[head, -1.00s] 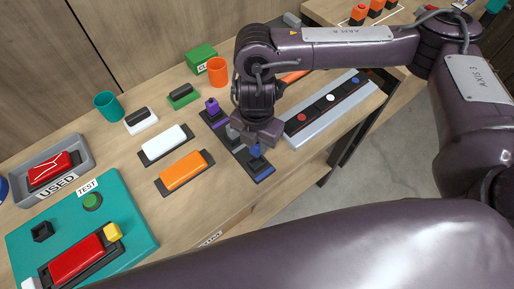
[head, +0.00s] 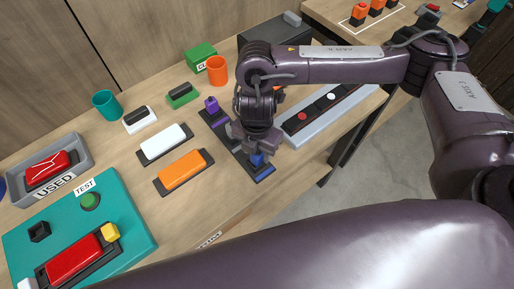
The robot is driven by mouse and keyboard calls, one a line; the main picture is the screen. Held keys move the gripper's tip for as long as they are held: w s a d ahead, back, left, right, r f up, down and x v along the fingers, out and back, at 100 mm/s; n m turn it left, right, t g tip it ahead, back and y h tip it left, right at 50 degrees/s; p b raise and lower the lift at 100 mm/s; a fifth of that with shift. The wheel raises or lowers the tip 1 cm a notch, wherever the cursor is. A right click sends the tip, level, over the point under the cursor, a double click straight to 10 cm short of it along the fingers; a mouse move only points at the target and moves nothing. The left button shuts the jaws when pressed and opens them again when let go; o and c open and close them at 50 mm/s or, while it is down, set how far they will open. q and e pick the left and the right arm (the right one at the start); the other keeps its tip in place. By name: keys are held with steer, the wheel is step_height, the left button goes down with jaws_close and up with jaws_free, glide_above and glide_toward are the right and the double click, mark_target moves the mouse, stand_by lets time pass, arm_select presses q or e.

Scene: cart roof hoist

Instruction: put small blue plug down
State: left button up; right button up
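The small blue plug (head: 257,160) is at the near end of a dark strip-shaped holder (head: 264,174) near the table's front edge. My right gripper (head: 254,148) points down directly above and around the plug's top. The wrist and fingers hide part of the plug and holder, so I cannot tell whether the fingers grip it or stand apart. A purple plug (head: 211,104) stands upright at the holder's far end. My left gripper is not in view.
A grey panel (head: 311,131) with coloured buttons lies right of the holder. Orange (head: 183,170) and white (head: 164,143) blocks on dark bases lie to its left. A teal test board (head: 137,220) and grey USED tray (head: 83,150) are further left. Floor shows beyond the front edge.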

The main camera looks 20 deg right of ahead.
steer(key=shift+r, duration=0.15)
step_height(320, 180, up, 13)
steer(key=shift+f+p, duration=0.2)
steer(key=shift+p, duration=0.1)
stand_by(0.4)
stand_by(0.5)
